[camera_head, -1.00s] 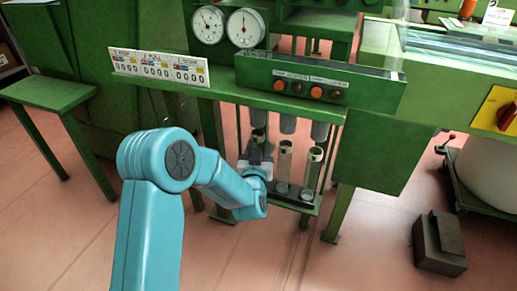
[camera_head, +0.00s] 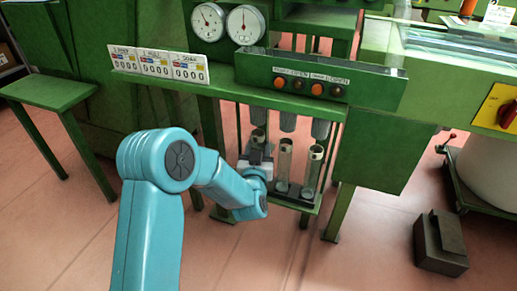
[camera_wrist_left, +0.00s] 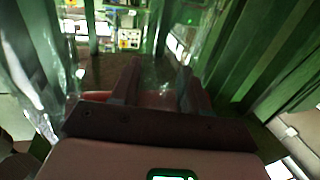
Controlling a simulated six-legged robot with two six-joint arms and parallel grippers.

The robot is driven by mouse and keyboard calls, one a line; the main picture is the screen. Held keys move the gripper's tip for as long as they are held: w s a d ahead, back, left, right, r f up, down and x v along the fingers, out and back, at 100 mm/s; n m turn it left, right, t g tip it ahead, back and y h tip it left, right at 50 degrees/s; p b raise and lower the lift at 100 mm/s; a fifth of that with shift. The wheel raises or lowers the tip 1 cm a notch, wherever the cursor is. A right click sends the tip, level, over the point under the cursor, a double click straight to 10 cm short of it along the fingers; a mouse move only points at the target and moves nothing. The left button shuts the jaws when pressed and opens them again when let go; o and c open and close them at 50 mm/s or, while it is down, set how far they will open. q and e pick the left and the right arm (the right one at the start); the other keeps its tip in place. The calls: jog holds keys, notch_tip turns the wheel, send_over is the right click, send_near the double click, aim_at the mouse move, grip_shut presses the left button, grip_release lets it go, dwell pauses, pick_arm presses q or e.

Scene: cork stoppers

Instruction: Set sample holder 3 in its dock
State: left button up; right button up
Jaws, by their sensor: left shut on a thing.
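Three clear tube-like sample holders stand in a row at the green stand in the head view: a left one (camera_head: 258,139), a middle one (camera_head: 284,162) and a right one (camera_head: 313,168). I cannot read which is number 3. My left gripper (camera_head: 258,153) is at the left holder and shut on it, hiding its lower part. Grey cylinders hang above the row, such as the middle one (camera_head: 288,121). In the left wrist view my two dark fingers (camera_wrist_left: 158,82) point forward, with blurred, glassy surfaces around them. Whether the left holder is seated cannot be told.
A green control box (camera_head: 318,80) with orange buttons overhangs the row. A counter plate (camera_head: 160,66) and two dials stand up left. The stand's legs flank the holders closely. A dark block (camera_head: 438,245) lies on the floor at right. The front floor is clear.

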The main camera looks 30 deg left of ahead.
pick_arm(q)
jog(key=shift+f+b, duration=0.35)
jog(key=o, duration=1.1)
jog(key=shift+o, duration=0.2)
